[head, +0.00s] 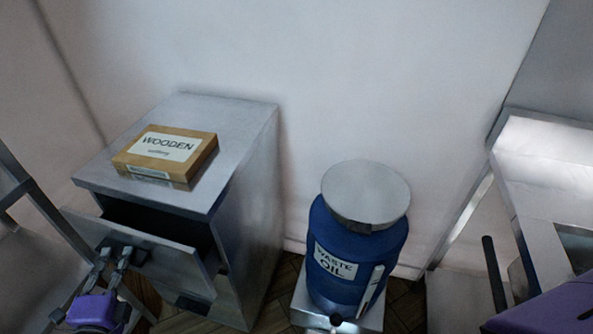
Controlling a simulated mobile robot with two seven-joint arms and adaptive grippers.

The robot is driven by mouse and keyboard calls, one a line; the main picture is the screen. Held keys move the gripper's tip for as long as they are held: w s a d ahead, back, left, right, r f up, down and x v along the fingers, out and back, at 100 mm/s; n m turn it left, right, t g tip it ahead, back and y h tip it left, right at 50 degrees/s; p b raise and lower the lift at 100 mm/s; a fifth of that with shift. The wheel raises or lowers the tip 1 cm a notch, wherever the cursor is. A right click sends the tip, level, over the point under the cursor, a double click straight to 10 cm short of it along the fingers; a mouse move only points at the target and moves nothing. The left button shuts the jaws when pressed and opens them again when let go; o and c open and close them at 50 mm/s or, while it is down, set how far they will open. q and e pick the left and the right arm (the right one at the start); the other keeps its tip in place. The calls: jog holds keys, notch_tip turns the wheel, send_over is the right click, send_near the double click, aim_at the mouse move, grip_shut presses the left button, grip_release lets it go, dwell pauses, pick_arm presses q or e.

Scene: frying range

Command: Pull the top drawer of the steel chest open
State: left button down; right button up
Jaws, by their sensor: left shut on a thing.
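The steel chest (262,190) stands at the left against the wall. Its top drawer (178,268) is pulled partly out, with a dark gap showing between its front panel and the chest's top. My left gripper (116,257) is at the drawer front, shut on the dark drawer handle (139,256). The fingers cover part of the handle. A lower drawer with its own dark handle (193,304) shows below and is partly hidden by the top drawer. My right gripper is not in view; only a purple part of my arm shows at the bottom right.
A wooden box (166,153) lies on the chest top. A blue waste oil drum (350,254) with a grey lid stands on a light base right of the chest. A steel unit (545,150) is at the right. A dark frame edges the left side.

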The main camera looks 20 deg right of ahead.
pick_arm(q)
jog(key=s+a, duration=1.6)
jog(key=s, duration=0.5)
jog(key=shift+a, duration=0.25)
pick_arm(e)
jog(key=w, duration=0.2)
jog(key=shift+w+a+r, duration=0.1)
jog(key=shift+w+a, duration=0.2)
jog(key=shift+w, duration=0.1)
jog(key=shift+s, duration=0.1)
pick_arm(q)
jog(key=c, duration=1.8)
grip_release()
jog(key=shift+c, duration=0.2)
jog(key=shift+o, duration=0.2)
jog(key=v, duration=1.2)
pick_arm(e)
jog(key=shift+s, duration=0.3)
